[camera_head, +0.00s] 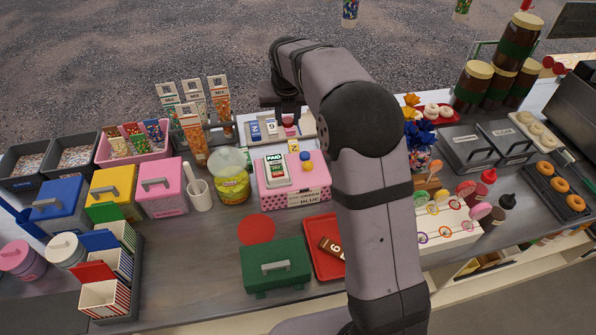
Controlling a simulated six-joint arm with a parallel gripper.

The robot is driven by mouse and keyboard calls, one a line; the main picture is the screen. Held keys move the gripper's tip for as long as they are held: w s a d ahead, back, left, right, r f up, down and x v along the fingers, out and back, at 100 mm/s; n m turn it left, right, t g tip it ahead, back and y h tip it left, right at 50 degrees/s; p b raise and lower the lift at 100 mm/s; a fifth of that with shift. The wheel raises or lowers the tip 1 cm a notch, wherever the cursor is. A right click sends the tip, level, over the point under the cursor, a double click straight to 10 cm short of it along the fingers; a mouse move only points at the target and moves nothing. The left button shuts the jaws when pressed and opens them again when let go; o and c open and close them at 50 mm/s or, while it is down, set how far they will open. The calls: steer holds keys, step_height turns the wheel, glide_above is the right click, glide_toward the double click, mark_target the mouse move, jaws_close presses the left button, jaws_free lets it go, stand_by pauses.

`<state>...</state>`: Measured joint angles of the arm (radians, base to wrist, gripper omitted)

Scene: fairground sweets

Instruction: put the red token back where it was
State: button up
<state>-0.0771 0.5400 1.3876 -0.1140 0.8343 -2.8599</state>
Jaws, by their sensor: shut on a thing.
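My gripper (287,109) is small and partly hidden at the back of the counter, pointing down over a white tray (258,141). It is shut on a small reddish piece, which looks like the red token (289,121); its shape is not clear. Whether the piece touches the tray I cannot tell. A pink box (316,185) with a dotted front and a label reading "BLUE" stands just in front of the tray. A blue token (305,155) and a yellow piece (307,166) are on its top, beside a "PAID" card stand (276,170).
A blue piece (255,130) and a white numbered piece (271,128) stand in the tray. A jar (232,183) is left of the pink box. A red disc (257,229), green case (275,265) and red tray (320,222) lie in front. My arm covers the centre right.

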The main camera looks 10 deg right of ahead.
steer(key=shift+a+r, duration=0.15)
steer(key=shift+r, duration=0.55)
steer(key=s+d, duration=0.1)
steer(key=s, duration=0.3)
steer(key=m+h, duration=0.2)
steer(key=m, duration=0.4)
glide_above(313, 182)
steer(key=s, duration=0.1)
steer(key=shift+g, duration=0.4)
steer(key=shift+s+a+f+b, duration=0.1)
steer(key=shift+a+f+b, duration=0.15)
steer(key=shift+f, duration=1.2)
steer(key=shift+a+f+b, duration=0.15)
steer(key=shift+a+f, duration=0.05)
steer(key=shift+f, duration=1.25)
steer(key=shift+f+p, duration=0.45)
steer(key=shift+f, duration=4.6)
steer(key=shift+f, duration=0.1)
steer(key=o, duration=1)
